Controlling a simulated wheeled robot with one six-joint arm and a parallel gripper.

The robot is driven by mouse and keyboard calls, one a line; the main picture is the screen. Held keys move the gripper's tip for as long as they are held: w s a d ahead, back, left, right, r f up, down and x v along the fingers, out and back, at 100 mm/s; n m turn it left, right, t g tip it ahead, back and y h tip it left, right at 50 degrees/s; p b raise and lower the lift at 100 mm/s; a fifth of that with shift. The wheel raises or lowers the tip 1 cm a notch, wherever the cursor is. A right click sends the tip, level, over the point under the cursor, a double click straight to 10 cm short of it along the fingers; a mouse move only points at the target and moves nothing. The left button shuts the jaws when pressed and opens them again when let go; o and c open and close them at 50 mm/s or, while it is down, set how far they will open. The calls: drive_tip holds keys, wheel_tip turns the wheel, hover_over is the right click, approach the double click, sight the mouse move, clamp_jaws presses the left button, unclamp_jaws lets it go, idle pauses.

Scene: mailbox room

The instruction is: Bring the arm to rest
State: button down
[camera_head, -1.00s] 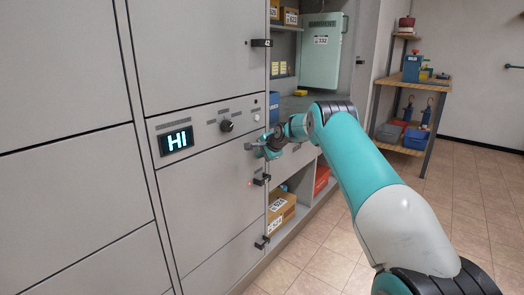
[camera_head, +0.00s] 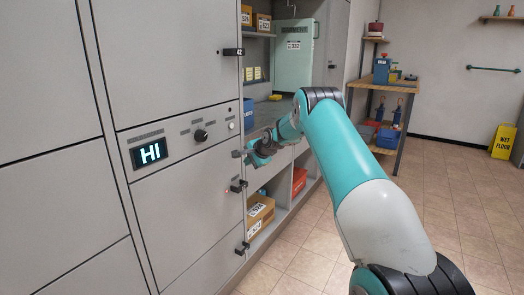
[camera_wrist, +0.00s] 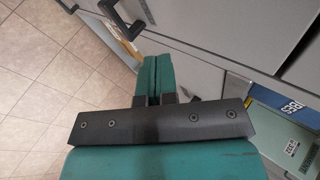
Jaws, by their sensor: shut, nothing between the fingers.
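My teal arm (camera_head: 345,150) reaches forward from the lower right, bent at the elbow. My gripper (camera_head: 250,158) is at its far end, in front of the grey locker wall, close to the black door handles. I cannot tell whether it touches the wall. In the wrist view, the two teal fingers of my gripper (camera_wrist: 152,72) lie together, with nothing between them. Tiled floor and a grey locker front show beyond them.
The grey lockers (camera_head: 185,225) with a lit HI display (camera_head: 150,152) fill the left. Open shelves hold a cardboard box (camera_head: 260,212) and a red bin (camera_head: 299,181). Floor at right is clear.

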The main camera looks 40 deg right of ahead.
drive_tip(key=d+v, duration=0.1)
drive_tip(key=v, duration=0.7)
drive_tip(key=shift+p, duration=0.35)
drive_tip(key=s+a+r+n+g+y, duration=0.1)
drive_tip(key=a+r+n, duration=0.2)
drive_tip(key=a, duration=0.6)
drive_tip(key=s+a+r+n+g+y, duration=0.15)
drive_tip(key=a+r+n, duration=0.25)
drive_tip(key=a, duration=0.5)
drive_tip(key=s+a+r+n+g+y, duration=0.1)
drive_tip(key=s+a+r+n, duration=0.15)
drive_tip(key=s+a, duration=0.45)
drive_tip(key=s+a+r+n+g+y, duration=0.1)
drive_tip(key=s+a+n, duration=0.35)
drive_tip(key=a, duration=0.45)
drive_tip(key=s+a+n+g, duration=0.2)
drive_tip(key=s+a+n, duration=0.2)
drive_tip(key=s, duration=0.5)
drive_tip(key=s+a+n+g, duration=0.1)
drive_tip(key=s+a+n, duration=0.2)
drive_tip(key=s, duration=0.6)
drive_tip(key=s+a+n+g, duration=0.2)
drive_tip(key=s+a+n, duration=0.2)
drive_tip(key=s, duration=0.5)
wheel_tip(320, 180, up, 20)
drive_tip(key=p, duration=2)
drive_tip(key=shift+d, duration=0.2)
drive_tip(key=shift+w+f+h, duration=0.15)
drive_tip(key=shift+h, duration=0.1)
